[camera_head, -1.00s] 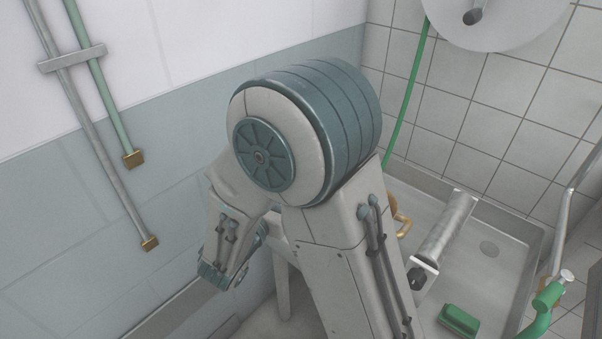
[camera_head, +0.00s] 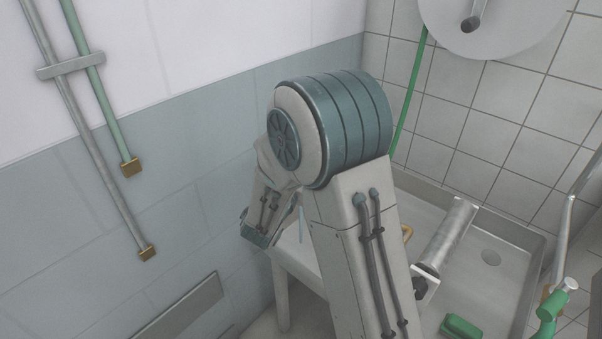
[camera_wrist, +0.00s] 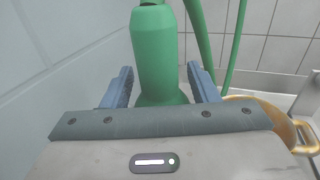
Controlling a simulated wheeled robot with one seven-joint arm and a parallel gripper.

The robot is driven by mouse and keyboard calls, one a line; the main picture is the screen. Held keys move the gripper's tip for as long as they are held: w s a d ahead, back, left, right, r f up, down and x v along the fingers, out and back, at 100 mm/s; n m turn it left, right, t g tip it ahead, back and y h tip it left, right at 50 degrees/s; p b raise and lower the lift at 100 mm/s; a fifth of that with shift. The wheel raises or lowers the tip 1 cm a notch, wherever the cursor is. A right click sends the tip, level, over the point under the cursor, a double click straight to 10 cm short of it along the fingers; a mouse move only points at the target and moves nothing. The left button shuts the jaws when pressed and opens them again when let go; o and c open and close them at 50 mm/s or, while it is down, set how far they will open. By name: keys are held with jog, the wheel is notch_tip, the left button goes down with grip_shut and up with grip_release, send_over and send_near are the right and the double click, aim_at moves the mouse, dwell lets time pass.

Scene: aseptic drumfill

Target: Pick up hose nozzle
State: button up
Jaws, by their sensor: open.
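The green hose nozzle (camera_wrist: 154,45) stands close in front of my gripper in the wrist view. It is a thick green body, narrow at the top and flared at the bottom. My gripper (camera_wrist: 160,72) is open, with one blue-grey finger on each side of the nozzle. Gaps show between the fingers and the green body, and the nozzle's lower end is hidden behind the gripper. A green hose (camera_wrist: 232,50) hangs to the right of the nozzle, and it also shows against the tiles in the head view (camera_head: 412,95).
A pale wall lies close on the left. A brass curved part (camera_wrist: 290,122) is near the right finger. In the head view, a steel sink (camera_head: 500,215) holds a metal cylinder (camera_head: 452,232) and a green block (camera_head: 461,326). A round pale reel (camera_head: 490,15) hangs above.

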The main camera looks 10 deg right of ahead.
jog(key=shift+w+d, duration=0.3)
jog(key=shift+w, duration=0.05)
jog(key=shift+c, duration=0.3)
jog(key=c, duration=1.1)
notch_tip(320, 180, up, 10)
jog(key=shift+r+p, duration=0.1)
jog(key=shift+p, duration=0.95)
